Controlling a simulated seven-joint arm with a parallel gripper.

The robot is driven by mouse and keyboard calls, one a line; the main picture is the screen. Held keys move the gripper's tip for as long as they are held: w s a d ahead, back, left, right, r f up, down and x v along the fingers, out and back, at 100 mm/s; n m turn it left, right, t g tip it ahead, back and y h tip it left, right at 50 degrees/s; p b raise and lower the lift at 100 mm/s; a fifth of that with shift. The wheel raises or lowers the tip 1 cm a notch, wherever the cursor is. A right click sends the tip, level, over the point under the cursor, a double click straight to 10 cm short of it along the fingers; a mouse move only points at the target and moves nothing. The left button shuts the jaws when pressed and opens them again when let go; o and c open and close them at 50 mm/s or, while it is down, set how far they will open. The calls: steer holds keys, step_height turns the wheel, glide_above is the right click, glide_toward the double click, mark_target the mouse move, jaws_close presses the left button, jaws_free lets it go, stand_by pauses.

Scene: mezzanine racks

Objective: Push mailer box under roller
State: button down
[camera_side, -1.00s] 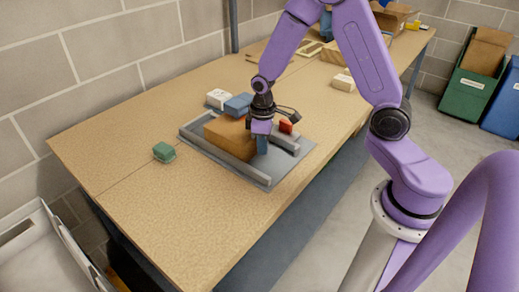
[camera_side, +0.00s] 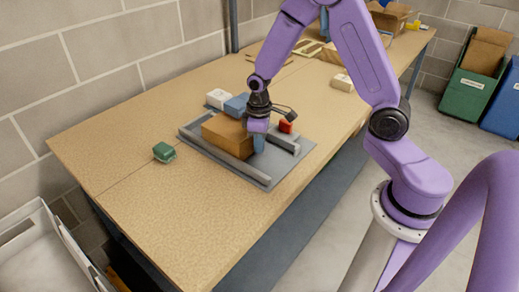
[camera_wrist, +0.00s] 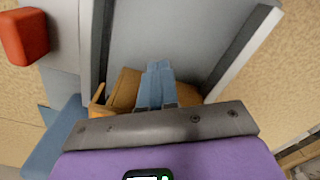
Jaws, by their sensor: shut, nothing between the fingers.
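The brown mailer box (camera_side: 226,134) lies on a grey plate (camera_side: 262,178) between two raised side rails. In the wrist view the box (camera_wrist: 125,88) is partly hidden behind my fingers and gripper body. My gripper (camera_side: 259,145) is shut, its blue-grey fingers pointing down at the box's right-hand end. They look to be against or very close to it; contact is not clear. The fingers also show in the wrist view (camera_wrist: 158,68). I cannot clearly pick out a roller.
A blue block (camera_side: 237,104) and a white block (camera_side: 217,98) stand behind the box. A red block (camera_side: 286,126) sits beside the far rail. A green block (camera_side: 164,152) lies on the table to the left. The plate's right-hand end is bare.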

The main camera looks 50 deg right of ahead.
mark_target(232, 136)
steer(key=shift+w, duration=0.15)
steer(key=shift+w, duration=0.45)
stand_by(0.3)
steer(key=shift+w, duration=0.6)
steer(key=shift+w, duration=0.1)
steer(key=shift+w, duration=0.5)
steer(key=shift+w, duration=0.15)
stand_by(0.3)
steer(key=shift+w, duration=0.35)
stand_by(0.4)
